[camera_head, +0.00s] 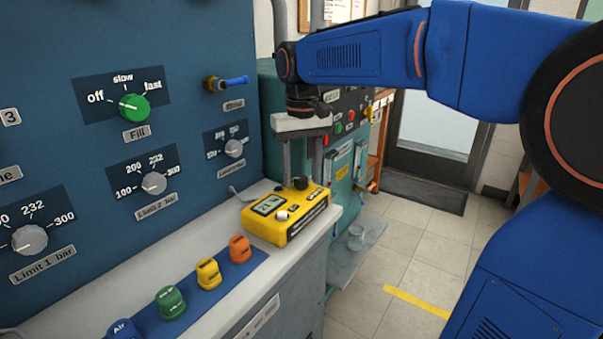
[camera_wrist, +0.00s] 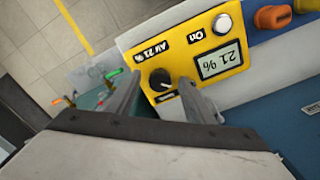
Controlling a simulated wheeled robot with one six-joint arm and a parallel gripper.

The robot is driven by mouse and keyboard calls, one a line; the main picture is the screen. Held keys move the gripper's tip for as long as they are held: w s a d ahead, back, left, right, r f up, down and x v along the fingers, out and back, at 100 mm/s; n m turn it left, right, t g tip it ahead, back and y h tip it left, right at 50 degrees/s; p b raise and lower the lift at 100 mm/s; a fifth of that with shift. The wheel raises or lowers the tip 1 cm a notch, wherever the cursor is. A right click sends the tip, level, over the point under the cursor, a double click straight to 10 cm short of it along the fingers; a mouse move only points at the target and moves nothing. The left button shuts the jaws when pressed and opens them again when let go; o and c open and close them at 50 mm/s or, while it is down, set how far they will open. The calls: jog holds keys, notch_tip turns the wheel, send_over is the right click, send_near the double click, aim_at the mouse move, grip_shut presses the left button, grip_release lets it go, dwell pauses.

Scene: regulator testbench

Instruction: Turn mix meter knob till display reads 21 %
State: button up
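The mix meter is a yellow box (camera_head: 287,229) on the bench ledge, and it also shows in the wrist view (camera_wrist: 180,58). Its display (camera_wrist: 220,62) reads 21 %, upside down in the wrist view. Its black round knob (camera_wrist: 159,79) is near the "Air 21 %" label and also shows in the head view (camera_head: 301,183). A silver button (camera_wrist: 222,24) marked "On" sits at the other corner. My gripper (camera_head: 302,174) points down above the knob. Its two fingers are apart on either side of the knob in the wrist view (camera_wrist: 160,88), with no visible contact.
Orange (camera_head: 240,248), yellow (camera_head: 208,273) and green (camera_head: 171,302) knobs stand along the ledge left of the meter. A blue panel (camera_head: 60,110) with dials rises behind. A teal cabinet (camera_head: 342,190) stands beyond the meter. Open floor (camera_head: 400,260) lies right.

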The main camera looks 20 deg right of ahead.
aim_at(302, 178)
notch_tip(302, 178, up, 17)
jog(key=shift+r, duration=0.2)
dwell(0.7)
